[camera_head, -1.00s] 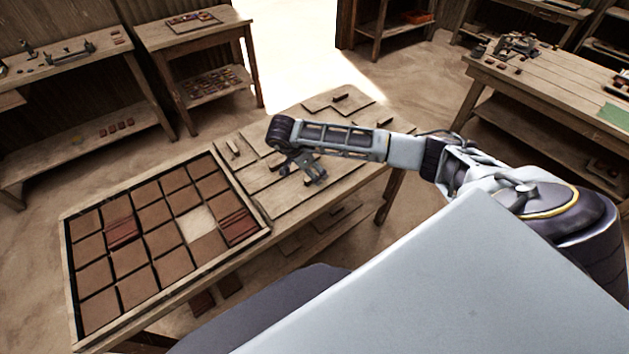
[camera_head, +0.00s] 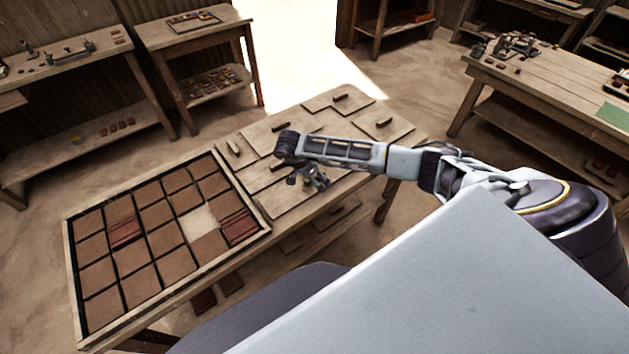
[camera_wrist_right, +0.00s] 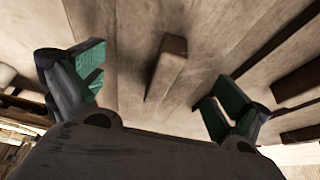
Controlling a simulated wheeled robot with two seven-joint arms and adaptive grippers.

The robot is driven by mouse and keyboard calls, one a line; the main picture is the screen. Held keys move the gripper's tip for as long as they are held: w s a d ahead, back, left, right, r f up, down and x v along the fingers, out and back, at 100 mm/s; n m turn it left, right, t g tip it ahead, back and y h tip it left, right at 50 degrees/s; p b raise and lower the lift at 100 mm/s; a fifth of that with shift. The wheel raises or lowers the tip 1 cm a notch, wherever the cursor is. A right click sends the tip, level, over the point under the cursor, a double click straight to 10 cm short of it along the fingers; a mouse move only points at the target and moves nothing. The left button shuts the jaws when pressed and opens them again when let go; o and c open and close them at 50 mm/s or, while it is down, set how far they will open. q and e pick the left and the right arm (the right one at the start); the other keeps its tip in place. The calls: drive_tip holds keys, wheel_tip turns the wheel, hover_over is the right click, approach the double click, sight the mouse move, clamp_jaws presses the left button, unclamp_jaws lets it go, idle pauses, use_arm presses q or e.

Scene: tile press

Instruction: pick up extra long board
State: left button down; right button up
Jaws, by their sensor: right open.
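Several flat wooden boards with small dark bar handles lie on the right half of the work table. My right gripper (camera_head: 308,182) hangs over the board (camera_head: 295,208) at the table's near side, open and empty. In the right wrist view, a dark handle (camera_wrist_right: 166,68) stands between the open green-padded fingers of this gripper (camera_wrist_right: 160,75), apart from both. It rises from a pale wooden board (camera_wrist_right: 205,40). I cannot tell for sure which board is the extra long one; part of the near board is hidden by my gripper and arm. My left gripper is out of view.
A framed tray (camera_head: 72,272) of brown square tiles fills the table's left half, with one pale square and some reddish strips. Other handled boards (camera_head: 345,106) lie close around the gripper. Side benches stand farther back, with open floor (camera_head: 190,250) between.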

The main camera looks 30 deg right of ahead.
sight(315, 175)
drive_tip(key=shift+c, duration=0.3)
drive_tip(key=c, duration=1)
drive_tip(key=shift+r, duration=0.1)
drive_tip(key=shift+r+b, duration=0.7)
drive_tip(key=shift+r, duration=4.25)
drive_tip(key=shift+f+b, duration=0.35)
drive_tip(key=shift+f, duration=0.05)
drive_tip(key=shift+w+f, duration=0.1)
drive_tip(key=shift+f, duration=0.1)
drive_tip(key=shift+b, duration=0.35)
drive_tip(key=shift+w+d+f, duration=0.1)
